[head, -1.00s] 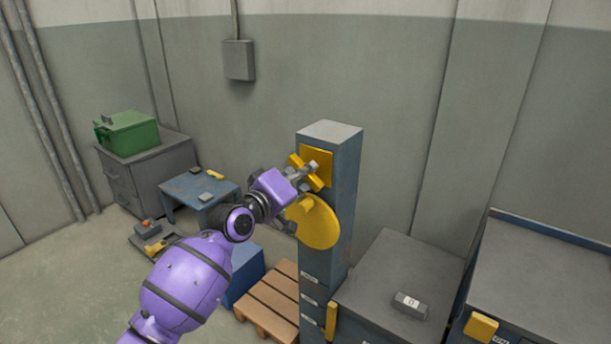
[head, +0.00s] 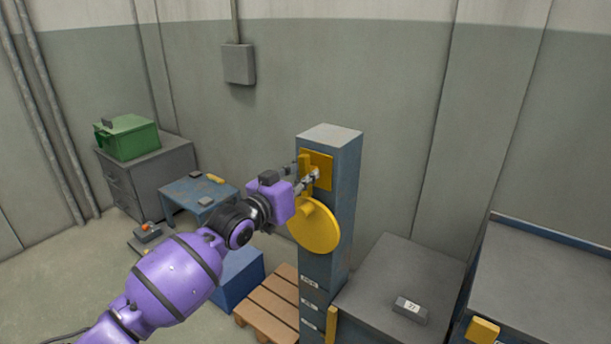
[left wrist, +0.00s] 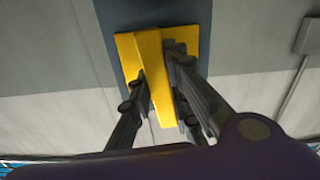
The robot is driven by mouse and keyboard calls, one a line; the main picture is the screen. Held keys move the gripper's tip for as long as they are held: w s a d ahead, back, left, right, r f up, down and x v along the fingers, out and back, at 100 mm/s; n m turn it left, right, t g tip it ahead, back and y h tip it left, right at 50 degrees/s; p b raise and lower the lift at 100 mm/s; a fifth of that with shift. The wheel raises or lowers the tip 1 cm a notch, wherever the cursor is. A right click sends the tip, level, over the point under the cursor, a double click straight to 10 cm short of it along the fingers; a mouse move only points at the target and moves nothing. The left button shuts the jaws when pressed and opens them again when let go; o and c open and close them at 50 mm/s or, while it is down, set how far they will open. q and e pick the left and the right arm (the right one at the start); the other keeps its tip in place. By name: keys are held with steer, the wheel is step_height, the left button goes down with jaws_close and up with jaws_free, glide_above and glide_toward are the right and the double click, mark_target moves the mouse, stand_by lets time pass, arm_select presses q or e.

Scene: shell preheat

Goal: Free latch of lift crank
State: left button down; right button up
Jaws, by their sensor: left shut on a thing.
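The latch is a yellow bar (head: 304,162) on a square yellow plate (head: 323,162), high on a blue-grey column. It stands close to upright in the head view. My left gripper (head: 309,178) is shut on this bar. In the left wrist view, the fingers (left wrist: 158,70) lie on both sides of the bar (left wrist: 150,60), with the plate (left wrist: 197,35) behind it. A round yellow disc (head: 317,230), perhaps part of the lift crank, is on the column just below. The fingers partly hide the bar. My right gripper is not in view.
A grey cabinet (head: 390,275) with a small display box (head: 410,307) stands right of the column. A wooden pallet (head: 268,308) and a blue box (head: 238,277) lie at its left foot. A low blue table (head: 185,190) stands farther left.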

arm_select(q)
steer(key=shift+m, duration=0.6)
steer(key=c, duration=1.6)
jaws_free()
steer(key=shift+a, duration=0.1)
steer(key=shift+c, duration=0.2)
steer(key=v, duration=1.2)
